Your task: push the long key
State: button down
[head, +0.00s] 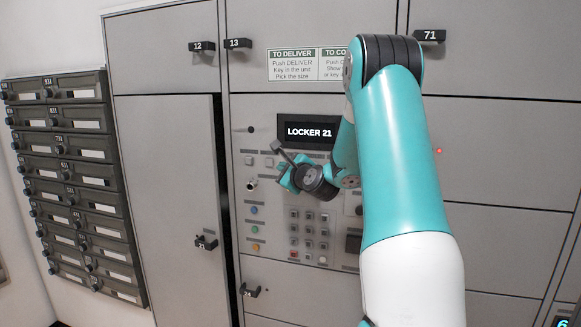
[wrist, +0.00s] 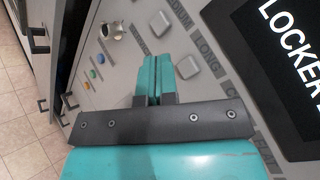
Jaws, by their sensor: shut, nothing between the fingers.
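The long key is a square grey button (wrist: 188,66) in the wrist view, beside a dark label that appears to read LONG. In the head view it seems to be the small grey key (head: 269,162) below the display. My gripper (wrist: 158,62) is shut and empty, its teal fingertips side by side just left of that key in the wrist view. I cannot tell whether they touch the panel. In the head view my gripper (head: 286,180) is in front of the panel, below and right of the key, and partly hidden by my wrist.
A similar grey key (wrist: 158,22) lies beside the long key in the row. The display (head: 309,132) reads LOCKER 21. A keypad (head: 308,225) and coloured buttons (head: 254,211) sit lower on the panel. A tall locker door (head: 170,190) at left stands slightly ajar.

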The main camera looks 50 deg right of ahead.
jog(key=a, duration=0.1)
jog(key=s+a, duration=0.1)
jog(key=shift+a, duration=0.3)
